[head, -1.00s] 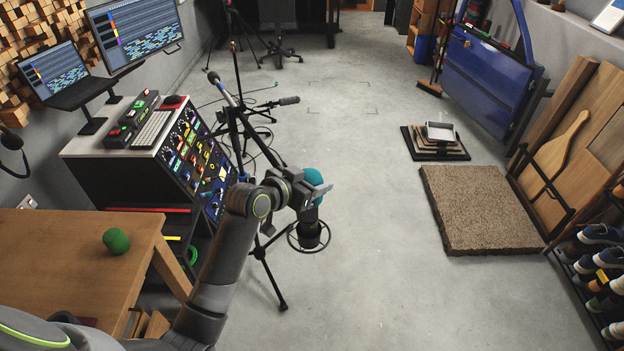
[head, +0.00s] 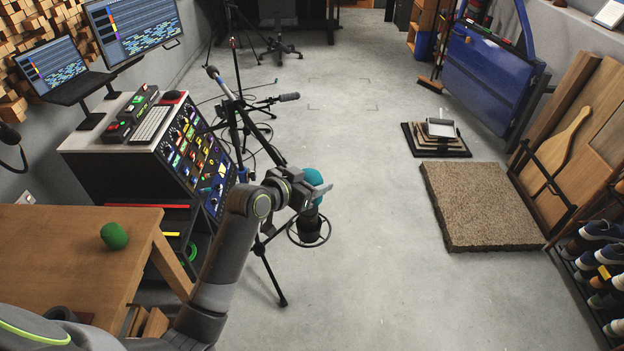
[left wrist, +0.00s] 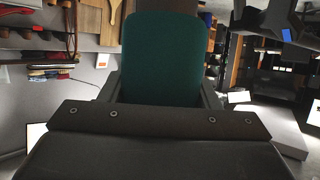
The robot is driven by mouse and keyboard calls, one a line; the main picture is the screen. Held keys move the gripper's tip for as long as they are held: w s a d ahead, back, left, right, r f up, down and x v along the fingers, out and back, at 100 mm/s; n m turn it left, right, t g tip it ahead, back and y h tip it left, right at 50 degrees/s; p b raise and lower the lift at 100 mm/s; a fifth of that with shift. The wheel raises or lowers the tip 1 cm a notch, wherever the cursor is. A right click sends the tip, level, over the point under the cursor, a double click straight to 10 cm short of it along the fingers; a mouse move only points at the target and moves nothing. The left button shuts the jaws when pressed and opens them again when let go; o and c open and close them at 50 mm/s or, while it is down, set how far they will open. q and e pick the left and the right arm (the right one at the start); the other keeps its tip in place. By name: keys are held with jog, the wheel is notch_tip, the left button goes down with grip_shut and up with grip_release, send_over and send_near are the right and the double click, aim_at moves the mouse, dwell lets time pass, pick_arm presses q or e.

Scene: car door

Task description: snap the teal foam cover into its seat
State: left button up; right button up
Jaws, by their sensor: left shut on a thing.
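The teal foam cover (head: 312,182) is between the fingers of my left gripper (head: 310,190), which is shut on it. In the left wrist view the teal foam cover (left wrist: 162,58) stands upright in the middle, between the two fingers. In the head view the cover sits directly above a black microphone in a ring mount (head: 309,225) on a tripod stand. The gripper partly hides where cover and microphone meet, so I cannot tell whether it is fully seated. My right gripper is not in view.
A wooden table (head: 75,255) with a green foam ball (head: 114,236) is at the lower left. A mixing console (head: 196,160) and another microphone stand (head: 240,120) stand behind the arm. The floor right of the ring mount is clear up to a brown mat (head: 482,205).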

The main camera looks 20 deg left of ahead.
pick_arm(q)
jog(key=shift+f+b, duration=1.65)
jog(key=shift+f, duration=0.75)
jog(key=o, duration=1)
jog(key=shift+o, duration=0.2)
jog(key=shift+s+a+r, duration=0.1)
jog(key=b+v, duration=0.2)
jog(key=v, duration=1.5)
jog(key=shift+r, duration=0.15)
